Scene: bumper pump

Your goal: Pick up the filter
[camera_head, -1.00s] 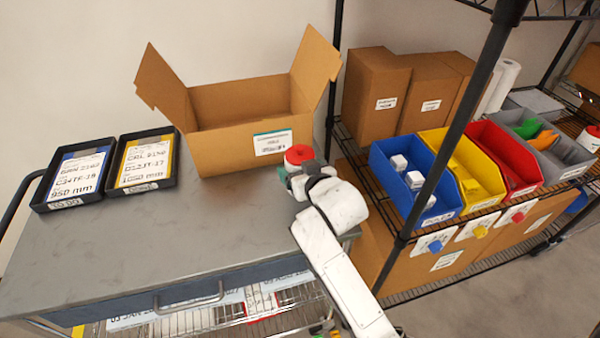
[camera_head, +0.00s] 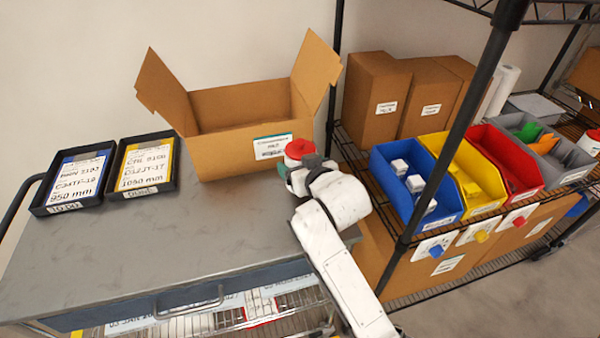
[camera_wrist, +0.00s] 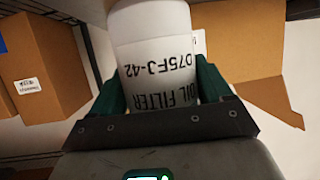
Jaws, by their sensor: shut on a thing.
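The filter (camera_wrist: 152,55) is a white cylinder with black "OIL FILTER" lettering, filling the middle of the wrist view. In the head view its red end (camera_head: 299,149) shows at the front right of the open cardboard box. My gripper (camera_wrist: 160,92) is shut on the filter, with a green finger on each side of it. In the head view my gripper (camera_head: 298,178) is over the right end of the cart top, close to the box. Most of the filter is hidden by my gripper there, and I cannot tell whether it touches the cart.
An open cardboard box (camera_head: 235,157) stands on the grey cart (camera_head: 180,245). Two black trays (camera_head: 73,180) (camera_head: 146,164) lie at the left. A wire shelf on the right holds blue (camera_head: 403,180), yellow and red bins and closed boxes (camera_head: 375,98). A dark shelf post (camera_head: 440,170) stands in front.

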